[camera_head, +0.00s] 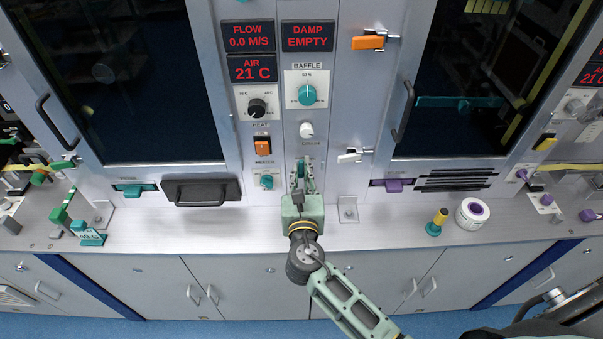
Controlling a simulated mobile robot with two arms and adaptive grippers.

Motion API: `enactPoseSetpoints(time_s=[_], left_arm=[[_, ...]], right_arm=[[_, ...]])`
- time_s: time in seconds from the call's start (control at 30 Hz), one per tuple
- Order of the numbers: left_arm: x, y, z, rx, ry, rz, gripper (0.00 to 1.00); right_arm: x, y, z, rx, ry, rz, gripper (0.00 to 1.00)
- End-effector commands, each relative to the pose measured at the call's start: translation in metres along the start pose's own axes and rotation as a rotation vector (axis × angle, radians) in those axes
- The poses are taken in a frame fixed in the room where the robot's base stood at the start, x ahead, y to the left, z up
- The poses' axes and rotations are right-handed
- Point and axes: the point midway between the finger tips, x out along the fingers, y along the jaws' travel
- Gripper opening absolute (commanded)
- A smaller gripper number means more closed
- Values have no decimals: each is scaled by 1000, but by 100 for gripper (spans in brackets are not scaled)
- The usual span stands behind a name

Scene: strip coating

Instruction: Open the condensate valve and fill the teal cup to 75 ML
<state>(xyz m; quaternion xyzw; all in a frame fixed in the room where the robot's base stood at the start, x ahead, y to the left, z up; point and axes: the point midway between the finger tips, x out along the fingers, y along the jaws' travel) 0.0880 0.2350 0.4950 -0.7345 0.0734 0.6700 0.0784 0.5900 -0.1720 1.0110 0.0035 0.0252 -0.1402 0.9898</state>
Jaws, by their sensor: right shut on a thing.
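My right gripper (303,172) reaches up from the bottom to the lower middle of the central panel. Its fingers are shut on a small teal part at the panel, which they mostly hide. I cannot tell whether this part is the condensate valve or the cup. No teal cup with a readable fill level shows clearly. My left gripper is not in view.
A teal-and-yellow piece (436,222) and a white roll (472,213) stand on the counter at right. A dark tray-like handle (201,191) juts out left of my gripper. The displays read FLOW 0.0 and DAMP EMPTY.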

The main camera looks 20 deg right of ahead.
Motion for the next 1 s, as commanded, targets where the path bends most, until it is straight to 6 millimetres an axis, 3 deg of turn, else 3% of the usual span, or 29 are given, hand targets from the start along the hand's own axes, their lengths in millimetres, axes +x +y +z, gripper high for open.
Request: enactPoseSetpoints(time_s=[0.37,0.4,0.63,1.0], left_arm=[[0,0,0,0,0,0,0],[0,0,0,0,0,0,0],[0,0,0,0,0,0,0],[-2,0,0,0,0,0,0]], right_arm=[[-1,2,0,2,0,6,0],[-1,2,0,2,0,6,15],[0,2,0,2,0,4,34],[-3,1,0,0,0,2,34]])
